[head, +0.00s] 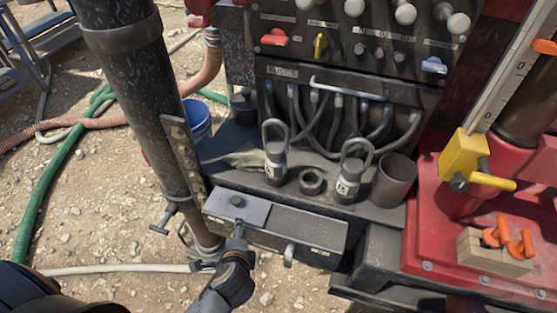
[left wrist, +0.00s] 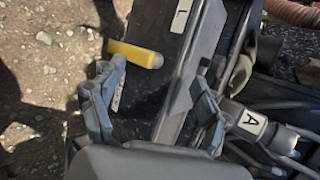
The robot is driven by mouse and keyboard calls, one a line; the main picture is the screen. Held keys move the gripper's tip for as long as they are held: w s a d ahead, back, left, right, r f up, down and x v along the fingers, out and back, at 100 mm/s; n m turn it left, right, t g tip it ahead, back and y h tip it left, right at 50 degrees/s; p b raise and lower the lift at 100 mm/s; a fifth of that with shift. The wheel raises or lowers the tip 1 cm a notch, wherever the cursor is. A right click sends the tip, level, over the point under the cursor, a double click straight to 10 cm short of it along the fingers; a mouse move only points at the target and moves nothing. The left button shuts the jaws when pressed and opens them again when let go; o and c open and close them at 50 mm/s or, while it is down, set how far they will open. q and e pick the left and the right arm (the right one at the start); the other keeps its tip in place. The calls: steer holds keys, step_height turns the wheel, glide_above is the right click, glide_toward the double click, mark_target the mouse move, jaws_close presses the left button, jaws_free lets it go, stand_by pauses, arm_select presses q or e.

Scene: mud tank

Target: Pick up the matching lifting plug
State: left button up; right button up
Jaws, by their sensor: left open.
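Two lifting plugs stand upright on the dark shelf, each a dark cylinder with a wire loop on top and a small white label. The left plug (head: 276,165) and right plug (head: 349,178) flank a short dark ring; their labels are too small to read surely in the head view. My right gripper is out of view.
The grey box (head: 310,231) projects in front of the shelf. A yellow handle (left wrist: 135,53) shows near the left finger. An open cup (head: 393,181) stands right of the plugs. A thick dark pipe (head: 137,80) rises at left; cables hang behind.

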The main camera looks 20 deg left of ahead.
mark_target(276, 150)
arm_select(q)
steer(key=w+d+r+m+t, duration=0.1)
steer(key=r+m, duration=0.1)
steer(key=m, duration=0.1)
steer(key=w+d+r+m+t, duration=0.1)
steer(key=w+r+m+t, duration=0.1)
steer(key=r+m, duration=0.1)
steer(key=w+d+r+m+t+b, duration=0.1)
steer(key=w+r+m, duration=0.1)
steer(key=shift+d+r+m+t+y, duration=0.25)
steer(key=shift+r+m+t+y, duration=0.05)
steer(key=shift+m+t+y, duration=0.1)
steer(key=w+d+r+m+t+h, duration=0.1)
steer(key=w+d+r+m+t, duration=0.1)
steer(key=d+r+m+t, duration=0.4)
steer(key=w+a, duration=0.1)
steer(key=w, duration=0.1)
steer(key=w+a+m+g, duration=0.1)
steer(key=w, duration=0.1)
steer(key=w+a+r+m+g, duration=0.1)
steer(key=w, duration=0.1)
steer(key=shift+w+r, duration=0.1)
steer(key=shift+w, duration=0.25)
steer(key=p+x, duration=0.1)
steer(key=x, duration=0.4)
steer(key=shift+w+d+r, duration=0.1)
steer(key=shift+w+r, duration=0.1)
steer(key=shift+w, duration=0.05)
steer(key=shift+w+f, duration=0.1)
steer(key=shift+w, duration=0.3)
